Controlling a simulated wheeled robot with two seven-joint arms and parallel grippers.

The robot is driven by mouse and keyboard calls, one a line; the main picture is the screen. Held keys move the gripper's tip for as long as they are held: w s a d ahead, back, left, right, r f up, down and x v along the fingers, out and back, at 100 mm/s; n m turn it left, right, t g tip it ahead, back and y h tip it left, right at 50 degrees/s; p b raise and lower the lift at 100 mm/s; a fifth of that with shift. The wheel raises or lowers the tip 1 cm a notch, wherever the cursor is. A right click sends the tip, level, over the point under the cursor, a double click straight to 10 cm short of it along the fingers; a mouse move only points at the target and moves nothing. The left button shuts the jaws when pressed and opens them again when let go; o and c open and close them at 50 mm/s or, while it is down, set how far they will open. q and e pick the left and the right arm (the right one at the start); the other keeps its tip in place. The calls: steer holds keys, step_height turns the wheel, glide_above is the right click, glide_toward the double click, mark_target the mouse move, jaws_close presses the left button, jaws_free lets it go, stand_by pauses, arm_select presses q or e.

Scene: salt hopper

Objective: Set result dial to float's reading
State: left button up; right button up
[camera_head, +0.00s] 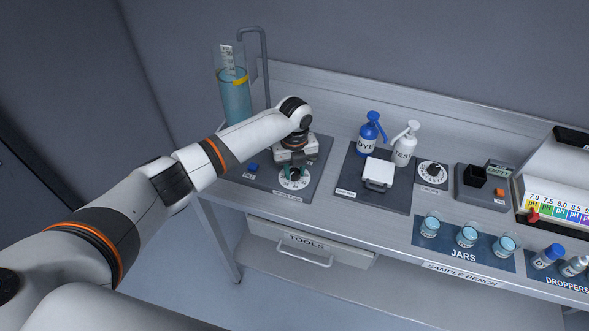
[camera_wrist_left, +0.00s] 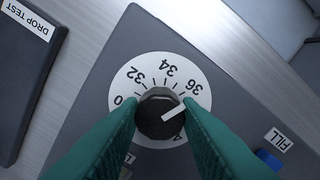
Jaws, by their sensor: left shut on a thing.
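The result dial (camera_head: 294,183) has a white numbered face on a dark panel at the left of the bench. In the left wrist view, its black knob (camera_wrist_left: 155,122) sits between the green fingers of my left gripper (camera_wrist_left: 158,124), which is shut on it. The knob's white pointer aims right and slightly up, just past 36; some numbers are hidden by the fingers. My left gripper (camera_head: 292,170) reaches down onto the dial. The float (camera_head: 227,61) stands in a tall clear cylinder (camera_head: 236,103) of blue liquid with a yellow band; its scale is too small to read.
A blue FILL button (camera_head: 253,168) lies left of the dial. A bent pipe (camera_head: 265,62) rises behind the cylinder. A tray with bottles (camera_head: 369,135), a second dial (camera_head: 432,174) and jars (camera_head: 466,237) stand to the right. A TOOLS drawer (camera_head: 308,245) is below.

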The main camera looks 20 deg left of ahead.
mark_target(295, 171)
arm_select(q)
steer(key=shift+r+m, duration=0.1)
steer(key=shift+m, duration=0.3)
steer(key=o, duration=1)
steer(key=shift+c, duration=0.2)
step_height(295, 171, up, 12)
steer(key=b, duration=0.3)
